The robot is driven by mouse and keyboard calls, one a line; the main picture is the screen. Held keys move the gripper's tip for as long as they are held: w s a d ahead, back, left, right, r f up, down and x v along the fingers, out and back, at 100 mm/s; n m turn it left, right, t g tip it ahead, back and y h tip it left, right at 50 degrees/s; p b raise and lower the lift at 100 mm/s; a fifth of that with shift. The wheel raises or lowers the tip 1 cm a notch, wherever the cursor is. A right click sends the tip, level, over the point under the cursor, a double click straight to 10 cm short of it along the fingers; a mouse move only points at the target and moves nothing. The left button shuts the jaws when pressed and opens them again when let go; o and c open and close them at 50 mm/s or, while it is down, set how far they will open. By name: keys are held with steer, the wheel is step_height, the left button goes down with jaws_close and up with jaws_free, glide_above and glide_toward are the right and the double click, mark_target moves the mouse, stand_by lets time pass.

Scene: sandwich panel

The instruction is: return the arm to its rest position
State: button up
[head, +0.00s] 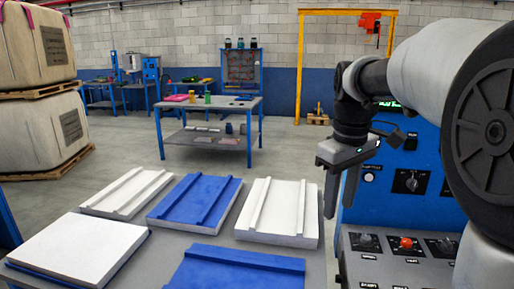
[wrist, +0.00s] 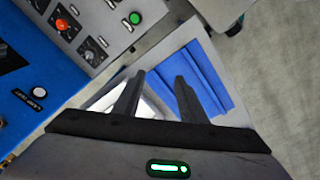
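My gripper (head: 340,188) hangs from my arm on the right of the head view, pointing down. It is above and beside the right end of the table with the panels, in front of the blue control cabinet. In the wrist view my gripper (wrist: 158,90) shows two dark fingers spread apart with nothing between them. Below the fingers in that view lie a blue panel (wrist: 200,72) and part of a white panel (wrist: 152,106).
White panels (head: 128,192) (head: 280,208) and blue panels (head: 196,200) (head: 236,272) lie on the grey table. A thicker white slab (head: 78,248) is at front left. The blue control cabinet (head: 400,190) with knobs stands close to my gripper. A workbench (head: 208,106) is further back.

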steer(key=s+a+f+m+t, duration=0.2)
steer(key=s+m, duration=0.1)
steer(key=s, duration=0.6)
steer(key=s+a+f+m+t, duration=0.2)
steer(key=s+m, duration=0.1)
steer(key=s, duration=0.7)
step_height(320, 180, up, 20)
steer(key=p, duration=2)
steer(key=shift+d+f+m, duration=0.15)
steer(key=shift+f+m, duration=0.1)
steer(key=shift+m, duration=0.05)
steer(key=shift+s, duration=0.1)
